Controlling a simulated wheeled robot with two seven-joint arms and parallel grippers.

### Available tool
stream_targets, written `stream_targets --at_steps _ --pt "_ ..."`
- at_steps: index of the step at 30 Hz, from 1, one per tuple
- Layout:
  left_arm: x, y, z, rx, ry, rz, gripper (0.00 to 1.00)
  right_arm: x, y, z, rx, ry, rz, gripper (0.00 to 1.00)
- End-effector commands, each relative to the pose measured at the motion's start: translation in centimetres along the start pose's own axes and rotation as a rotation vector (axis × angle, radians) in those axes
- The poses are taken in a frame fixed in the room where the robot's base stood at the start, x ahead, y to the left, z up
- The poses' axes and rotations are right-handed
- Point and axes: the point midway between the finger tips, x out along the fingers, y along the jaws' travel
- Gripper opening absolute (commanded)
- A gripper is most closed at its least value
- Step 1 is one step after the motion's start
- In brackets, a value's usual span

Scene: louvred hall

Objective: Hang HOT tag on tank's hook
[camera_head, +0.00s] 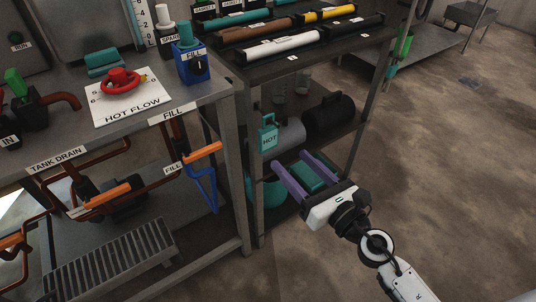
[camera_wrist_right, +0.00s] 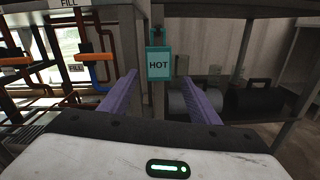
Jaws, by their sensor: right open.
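The teal HOT tag (camera_head: 268,139), with a loop at its top, hangs upright at the front left post of the shelf rack. It also shows in the right wrist view (camera_wrist_right: 159,66), ahead of the fingers. My right gripper (camera_head: 290,160) is open and empty, its purple fingers pointing toward the tag. In the right wrist view the gripper (camera_wrist_right: 162,80) has the tag roughly centred between and beyond its fingertips, seemingly apart from them. I cannot pick out the tank's hook in either view. My left gripper is not in view.
A bench (camera_head: 215,92) at left holds a HOT FLOW plate with a red valve wheel (camera_head: 121,82) and a blue FILL box (camera_head: 192,65). Orange-handled pipes sit below. The rack's shelf holds a black canister (camera_head: 328,115). Open floor (camera_head: 450,160) lies at right.

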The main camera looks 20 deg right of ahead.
Motion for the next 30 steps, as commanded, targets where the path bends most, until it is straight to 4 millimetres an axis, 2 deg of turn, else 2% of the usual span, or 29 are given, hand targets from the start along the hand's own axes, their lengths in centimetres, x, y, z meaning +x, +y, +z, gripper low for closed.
stream_targets --at_steps 3,6,13,24,30 --pt "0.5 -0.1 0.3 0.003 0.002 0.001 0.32 0.6 0.0 -0.4 -0.138 0.0 0.019 0.56" --pt "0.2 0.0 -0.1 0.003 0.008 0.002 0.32 1.1 0.0 -0.2 -0.168 0.001 0.021 0.56" --pt "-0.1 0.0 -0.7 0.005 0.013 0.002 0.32 3.8 0.2 0.0 -0.163 -0.001 0.022 0.56" --pt "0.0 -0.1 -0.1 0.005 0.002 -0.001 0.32 8.7 0.3 -0.1 -0.161 0.0 0.022 0.56" --pt "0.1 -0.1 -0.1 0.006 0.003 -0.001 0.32 10.2 0.2 -0.2 -0.16 0.001 0.021 0.56"
